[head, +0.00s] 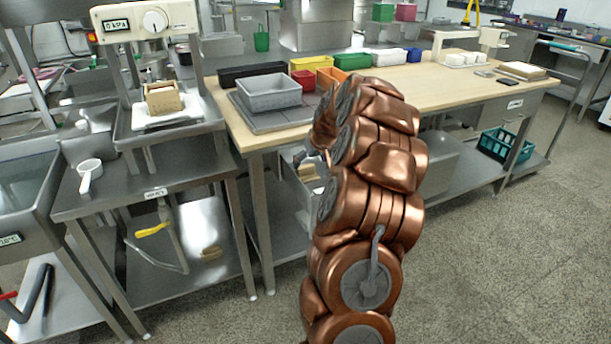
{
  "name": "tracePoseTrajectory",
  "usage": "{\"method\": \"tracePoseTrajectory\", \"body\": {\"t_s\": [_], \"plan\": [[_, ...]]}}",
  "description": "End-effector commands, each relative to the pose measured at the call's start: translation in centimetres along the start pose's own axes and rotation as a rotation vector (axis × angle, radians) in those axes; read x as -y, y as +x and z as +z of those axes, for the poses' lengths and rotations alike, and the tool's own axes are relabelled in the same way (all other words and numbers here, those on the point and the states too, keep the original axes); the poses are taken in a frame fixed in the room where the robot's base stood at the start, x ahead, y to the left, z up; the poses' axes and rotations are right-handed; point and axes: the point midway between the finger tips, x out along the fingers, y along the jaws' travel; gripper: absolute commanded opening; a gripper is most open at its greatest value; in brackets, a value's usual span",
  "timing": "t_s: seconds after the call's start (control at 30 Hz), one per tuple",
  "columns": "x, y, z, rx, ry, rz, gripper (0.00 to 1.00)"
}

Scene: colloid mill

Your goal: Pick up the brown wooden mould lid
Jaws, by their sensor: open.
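A small brown wooden mould (163,99) sits on a white board (180,116) on the metal stand at the left. I cannot tell whether its lid is the top piece of this block. My gripper (309,157) is mostly hidden behind my copper arm. Only a small grey part shows, above the tan piece by the wooden table. It is open, and I see nothing held.
A grey tray (269,92) and several coloured bins stand on the wooden-topped table (440,92). A teal crate (505,145) is under the table. Floor (500,270) is free at the right.

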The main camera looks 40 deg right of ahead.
Motion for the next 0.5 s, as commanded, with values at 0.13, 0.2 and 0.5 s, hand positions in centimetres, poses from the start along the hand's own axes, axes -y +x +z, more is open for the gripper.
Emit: {"method": "tracePoseTrajectory", "body": {"t_s": [0.13,0.2,0.5], "plan": [[0.1,0.9,0.2,-0.001,0.0,0.0,0.88],[0.2,1.8,0.4,-0.001,0.0,0.0,0.88],[0.4,5.1,0.7,0.001,0.0,-0.001,0.88]]}}
